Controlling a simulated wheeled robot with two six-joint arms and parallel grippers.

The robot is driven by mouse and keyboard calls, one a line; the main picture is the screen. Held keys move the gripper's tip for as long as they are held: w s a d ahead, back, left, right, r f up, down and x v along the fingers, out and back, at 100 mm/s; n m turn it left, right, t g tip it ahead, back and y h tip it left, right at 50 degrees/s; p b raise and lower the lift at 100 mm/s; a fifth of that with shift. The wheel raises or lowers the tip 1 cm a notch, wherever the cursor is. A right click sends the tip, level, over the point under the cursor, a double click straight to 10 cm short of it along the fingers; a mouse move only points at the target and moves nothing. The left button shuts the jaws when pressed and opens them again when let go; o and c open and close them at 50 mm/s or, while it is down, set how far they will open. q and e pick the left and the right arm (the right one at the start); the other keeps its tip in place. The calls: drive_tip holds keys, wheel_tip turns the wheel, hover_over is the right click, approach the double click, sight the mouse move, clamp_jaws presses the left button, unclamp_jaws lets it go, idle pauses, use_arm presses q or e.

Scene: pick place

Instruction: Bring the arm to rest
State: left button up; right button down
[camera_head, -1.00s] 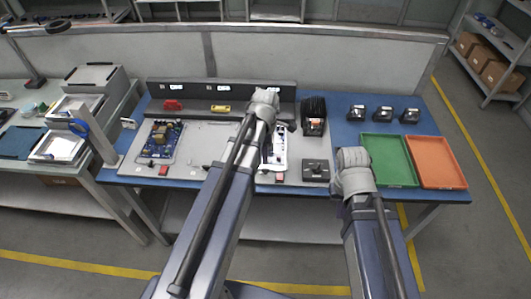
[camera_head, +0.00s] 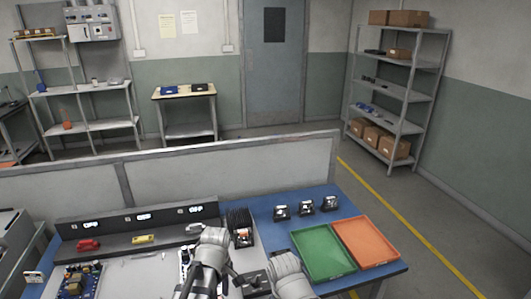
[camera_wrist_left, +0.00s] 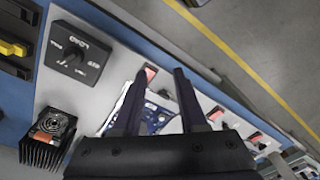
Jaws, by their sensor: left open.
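My left arm (camera_head: 208,262) reaches over the workbench in the head view, and its jaws are hidden below its wrist there. In the left wrist view my left gripper (camera_wrist_left: 157,85) is open, with nothing between its two dark fingers. A white fixture with a blue circuit board (camera_wrist_left: 156,118) lies below and behind the fingers; I cannot tell the exact gap. My right arm (camera_head: 291,277) is at the lower middle of the head view, left of the green tray; its jaws do not show.
A green tray (camera_head: 296,240) and an orange tray (camera_head: 338,226) sit on the blue bench's right side. A black finned block (camera_head: 239,220) and three small black devices (camera_head: 306,208) stand near the back. A black dial box (camera_wrist_left: 78,54) is beside the gripper. A partition (camera_head: 220,164) closes the bench's back.

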use_arm(q)
drive_tip(key=s+d+m, duration=0.8)
drive_tip(key=m, duration=0.6)
drive_tip(key=shift+s+m+y, duration=0.25)
drive_tip(key=shift+m+y, duration=0.05)
drive_tip(key=shift+m, duration=0.1)
